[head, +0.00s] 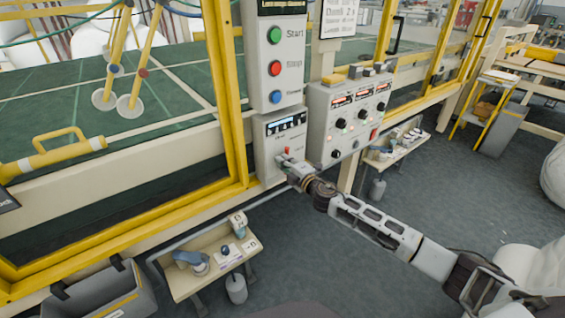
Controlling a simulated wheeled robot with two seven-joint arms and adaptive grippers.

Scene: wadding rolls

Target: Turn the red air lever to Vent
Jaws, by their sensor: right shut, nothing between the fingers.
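The red air lever (286,150) shows as a small red piece low on the front of a grey box (262,147) with a dark display. My right gripper (284,158) is shut and empty at the lower front of this box, right by the lever. It hides part of the lever, and I cannot tell whether they touch. The Vent marking is too small to read. My left gripper is not in view.
Above is a panel with green, red and blue buttons (275,68). A control box (345,120) with knobs stands right of the lever box. Yellow frame posts (228,90) rise at left. Small shelves (215,255) with items sit below. Open grey floor lies right.

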